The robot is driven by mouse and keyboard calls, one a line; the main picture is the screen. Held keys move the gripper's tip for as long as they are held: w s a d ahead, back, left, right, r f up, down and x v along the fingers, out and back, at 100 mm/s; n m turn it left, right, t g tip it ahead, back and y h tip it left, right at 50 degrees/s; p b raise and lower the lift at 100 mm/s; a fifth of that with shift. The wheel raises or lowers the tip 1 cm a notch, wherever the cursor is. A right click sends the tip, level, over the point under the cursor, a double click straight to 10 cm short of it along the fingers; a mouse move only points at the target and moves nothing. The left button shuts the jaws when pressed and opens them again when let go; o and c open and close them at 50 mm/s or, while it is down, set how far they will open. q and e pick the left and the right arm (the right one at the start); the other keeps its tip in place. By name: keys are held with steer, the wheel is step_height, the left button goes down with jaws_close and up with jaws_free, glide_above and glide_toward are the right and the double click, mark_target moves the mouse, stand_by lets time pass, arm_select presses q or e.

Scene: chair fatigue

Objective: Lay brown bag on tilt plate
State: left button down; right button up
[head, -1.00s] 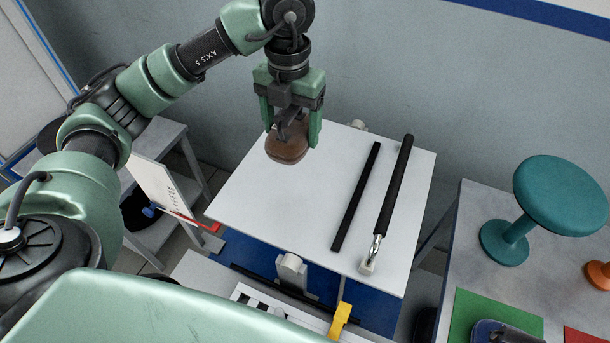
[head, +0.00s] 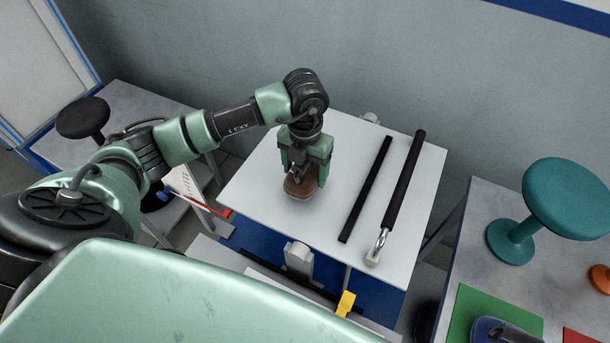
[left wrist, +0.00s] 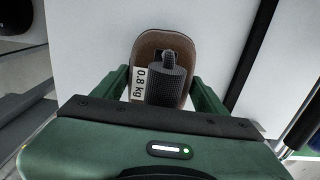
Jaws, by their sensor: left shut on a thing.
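The brown bag (head: 301,188) is at my left gripper (head: 305,176), over the left part of the white tilt plate (head: 262,185). In the left wrist view, the brown bag (left wrist: 162,42) has a label reading 0.8 kg and a dark knurled grip on top. The left gripper (left wrist: 165,88) is shut on this bag, with a green finger on each side. I cannot tell whether the bag's underside touches the plate. My right gripper is not in view.
A thin black strip (head: 365,190) and a black-handled bar (head: 404,185) lie on the plate to the right of the bag. A teal stool (head: 565,197) stands on the right table. A dark stool (head: 84,118) stands at the left. Bare plate lies around the bag.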

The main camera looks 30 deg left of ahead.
mark_target(305, 179)
arm_select(q)
step_height(305, 179, down, 3)
steer(key=shift+r, duration=0.1)
stand_by(0.3)
steer(key=shift+c, duration=0.7)
jaws_free()
steer(key=shift+f, duration=0.25)
